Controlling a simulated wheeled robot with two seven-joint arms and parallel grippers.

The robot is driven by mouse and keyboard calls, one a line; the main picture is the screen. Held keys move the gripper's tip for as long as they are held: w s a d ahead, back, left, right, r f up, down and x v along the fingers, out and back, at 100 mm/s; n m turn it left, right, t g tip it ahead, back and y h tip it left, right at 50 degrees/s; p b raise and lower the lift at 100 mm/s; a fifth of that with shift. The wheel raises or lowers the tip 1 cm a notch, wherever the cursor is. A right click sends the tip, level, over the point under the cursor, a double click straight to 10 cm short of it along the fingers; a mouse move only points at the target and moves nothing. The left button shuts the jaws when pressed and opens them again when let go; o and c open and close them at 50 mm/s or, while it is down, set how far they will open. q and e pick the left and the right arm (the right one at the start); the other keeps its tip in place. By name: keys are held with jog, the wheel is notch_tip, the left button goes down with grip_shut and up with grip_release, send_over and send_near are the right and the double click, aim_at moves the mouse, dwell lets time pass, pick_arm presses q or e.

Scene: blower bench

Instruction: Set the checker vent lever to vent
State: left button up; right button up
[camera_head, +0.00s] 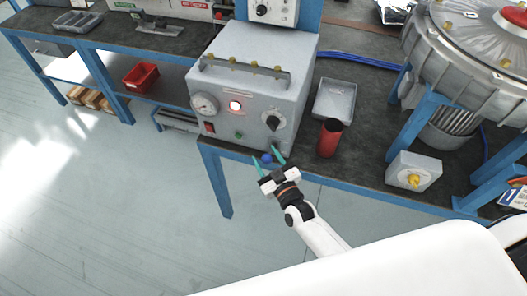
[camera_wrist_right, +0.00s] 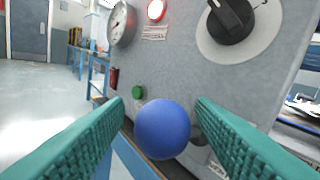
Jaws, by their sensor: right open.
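The checker (camera_head: 250,82) is a grey box on the bench, with a gauge, a lit red lamp and a black knob on its front. A blue ball (camera_wrist_right: 162,129), apparently the end of the vent lever, is low at the box front; it also shows in the head view (camera_head: 267,158). Its shaft is hidden behind the ball. My right gripper (camera_head: 265,153) is open, its teal fingers on either side of the ball. In the right wrist view there are visible gaps between the ball and both fingers. My left gripper is not in view.
A red cup (camera_head: 329,138) and a metal tray (camera_head: 334,100) stand right of the checker. A grey box with a yellow knob (camera_head: 413,172) sits near the bench edge. A large blower housing (camera_head: 470,45) fills the right. A green button (camera_wrist_right: 138,92) is near the ball.

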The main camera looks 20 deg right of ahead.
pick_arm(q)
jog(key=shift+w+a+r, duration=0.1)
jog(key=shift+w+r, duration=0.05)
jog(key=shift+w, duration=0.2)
pick_arm(e)
jog(key=shift+w+a, duration=0.2)
jog(key=shift+w, duration=0.85)
grip_shut()
jog(key=shift+s+f+b, duration=0.1)
jog(key=shift+f+b, duration=0.15)
jog(key=shift+b, duration=0.2)
pick_arm(q)
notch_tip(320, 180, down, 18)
jog(key=b, duration=1.6)
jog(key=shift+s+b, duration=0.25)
jog(key=shift+b, duration=0.15)
pick_arm(e)
jog(key=shift+s+a+f+n+t+y, duration=0.1)
jog(key=shift+f+n+t+y, duration=0.75)
jog(key=shift+n, duration=0.6)
jog(key=shift+d+f+n+t+y, duration=0.1)
jog(key=shift+f+n+t+y, duration=0.7)
jog(key=shift+n, duration=0.7)
jog(key=shift+s+a+f+n+t+y, duration=0.1)
jog(key=shift+f+n+t+y, duration=0.7)
jog(key=shift+n, duration=0.65)
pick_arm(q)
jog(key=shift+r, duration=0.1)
